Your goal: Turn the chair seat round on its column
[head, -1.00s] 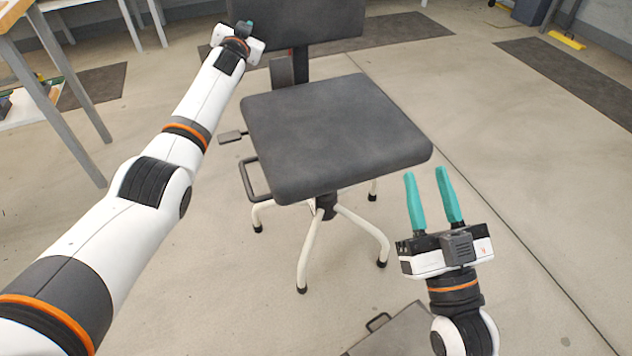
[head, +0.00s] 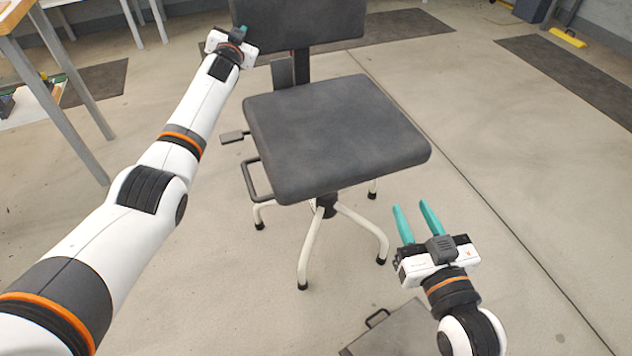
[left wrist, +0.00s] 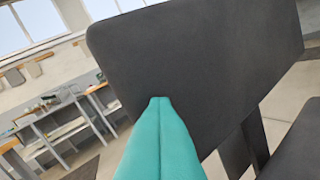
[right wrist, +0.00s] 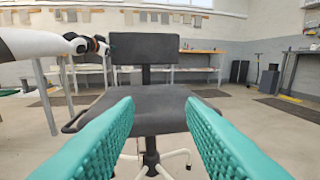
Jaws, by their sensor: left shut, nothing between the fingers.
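The dark grey chair seat (head: 335,135) sits on its column (head: 326,203) above white legs with black feet. Its backrest (head: 300,20) stands at the far side; the top is cut off in the head view. My left gripper (head: 240,33) is shut and empty at the left edge of the backrest. In the left wrist view its closed teal fingers (left wrist: 158,105) overlap the backrest (left wrist: 205,60); whether they touch it I cannot tell. My right gripper (head: 415,222) is open and empty, in front of and right of the seat, apart from it. The seat also shows in the right wrist view (right wrist: 160,108).
A grey case (head: 395,330) with a handle lies on the floor at the near side. A black armrest-like loop (head: 254,180) and a lever (head: 232,137) stick out left of the seat. A table (head: 45,75) stands at left.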

